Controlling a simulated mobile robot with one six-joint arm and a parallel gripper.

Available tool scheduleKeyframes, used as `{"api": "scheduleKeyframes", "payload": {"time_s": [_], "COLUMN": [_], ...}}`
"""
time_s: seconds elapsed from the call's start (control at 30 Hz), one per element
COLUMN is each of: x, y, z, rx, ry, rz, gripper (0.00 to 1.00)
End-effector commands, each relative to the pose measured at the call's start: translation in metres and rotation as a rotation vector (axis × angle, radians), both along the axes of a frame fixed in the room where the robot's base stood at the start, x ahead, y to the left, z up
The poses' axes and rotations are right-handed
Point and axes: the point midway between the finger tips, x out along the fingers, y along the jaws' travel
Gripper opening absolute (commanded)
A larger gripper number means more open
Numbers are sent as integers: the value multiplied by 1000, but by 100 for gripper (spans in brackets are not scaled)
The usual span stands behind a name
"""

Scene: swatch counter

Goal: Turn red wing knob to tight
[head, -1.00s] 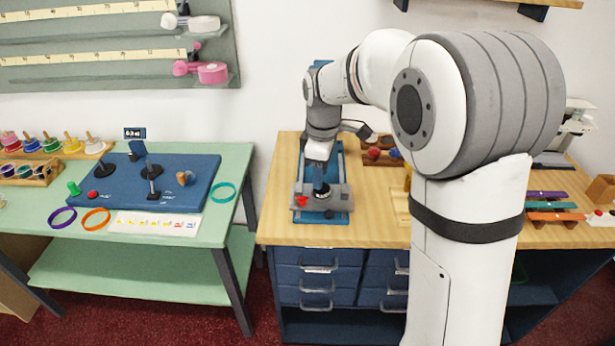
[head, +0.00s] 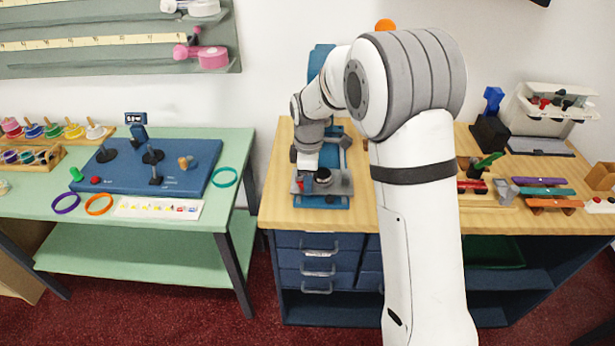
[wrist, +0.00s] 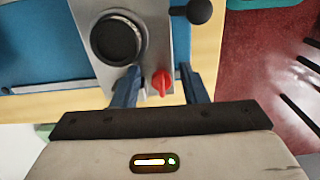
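The red wing knob (wrist: 162,83) sits on a grey plate (wrist: 155,15) in the wrist view, beside a black round knob (wrist: 117,39). My gripper (wrist: 160,68) is open, with one blue finger to the left of the red knob and one to the right. Gaps show on both sides of the knob; whether the fingers reach down to its height I cannot tell. In the head view my gripper (head: 306,172) is over the left part of the fixture, and only a bit of red shows beside it.
The grey plate is on a blue base on a wooden counter (head: 280,213). A green table (head: 240,145) stands to the left. Other fixtures fill the counter to the right.

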Motion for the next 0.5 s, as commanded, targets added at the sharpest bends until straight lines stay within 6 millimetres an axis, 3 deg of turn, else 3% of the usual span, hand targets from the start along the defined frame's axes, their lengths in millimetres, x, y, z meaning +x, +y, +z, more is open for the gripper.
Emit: {"api": "scheduleKeyframes", "payload": {"time_s": [0.17, 0.5], "x": [0, 0], "y": [0, -1], "z": [0, 0], "rx": [0, 0], "ry": [0, 0], "rz": [-1, -2], "gripper": [38, 10]}}
